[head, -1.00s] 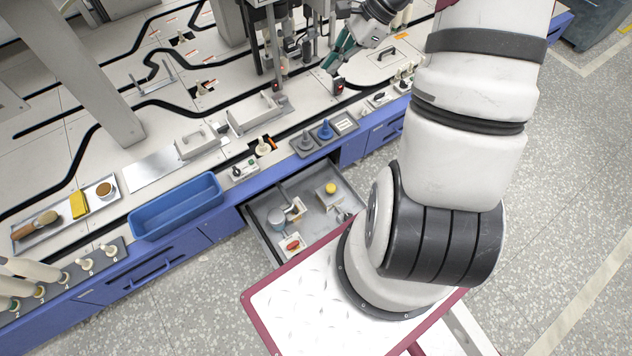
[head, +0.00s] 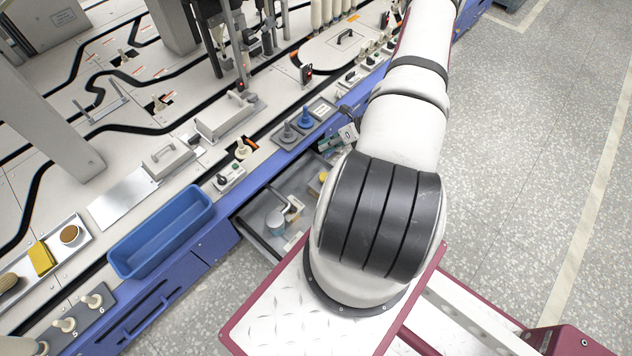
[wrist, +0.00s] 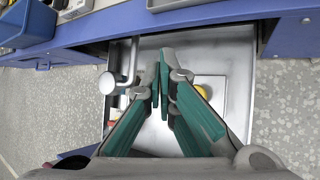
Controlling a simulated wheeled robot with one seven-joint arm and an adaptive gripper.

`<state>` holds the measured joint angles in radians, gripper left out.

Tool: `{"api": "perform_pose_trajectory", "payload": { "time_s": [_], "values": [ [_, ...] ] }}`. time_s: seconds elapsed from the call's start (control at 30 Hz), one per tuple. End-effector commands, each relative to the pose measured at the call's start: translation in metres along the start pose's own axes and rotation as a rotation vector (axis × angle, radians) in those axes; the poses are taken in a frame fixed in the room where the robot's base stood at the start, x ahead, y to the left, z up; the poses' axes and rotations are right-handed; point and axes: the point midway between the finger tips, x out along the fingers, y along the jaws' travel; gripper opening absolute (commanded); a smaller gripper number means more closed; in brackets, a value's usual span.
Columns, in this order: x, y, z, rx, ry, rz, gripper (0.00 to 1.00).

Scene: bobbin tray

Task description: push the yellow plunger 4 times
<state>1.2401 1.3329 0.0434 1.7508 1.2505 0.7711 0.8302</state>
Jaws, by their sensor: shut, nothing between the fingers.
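The yellow plunger (head: 323,176) is in the open grey drawer (head: 243,222) below the bench, partly behind my arm in the head view. In the wrist view the plunger (wrist: 201,91) shows as a small yellow patch, mostly hidden behind my right finger. My gripper (wrist: 161,55) is shut and empty, with teal finger pads. It hangs over the drawer, its tips to the left of the plunger and further up in the wrist view. In the head view my gripper (head: 326,146) is small and partly hidden. I see no clear contact with the plunger.
A grey and white fixture (head: 277,218) stands in the drawer left of the plunger. The blue bench front and drawer walls border the space. On the bench are a blue bin (head: 163,236) and a blue knob (head: 306,117).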

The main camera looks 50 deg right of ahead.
Motion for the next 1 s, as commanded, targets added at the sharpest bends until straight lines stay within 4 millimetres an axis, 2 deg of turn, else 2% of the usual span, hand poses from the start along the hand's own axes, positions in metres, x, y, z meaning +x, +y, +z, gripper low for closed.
{"api": "perform_pose_trajectory", "payload": {
  "time_s": [0.03,0.13,0.67,1.0],
  "values": [
    [0.005,-0.005,-0.009,0.027,-0.007,-0.003,0.00],
    [0.009,-0.010,-0.016,0.060,-0.016,-0.010,0.00],
    [0.013,-0.012,-0.020,0.071,-0.017,-0.011,0.00],
    [0.034,-0.027,-0.037,0.070,-0.016,-0.010,0.00]
  ]
}}
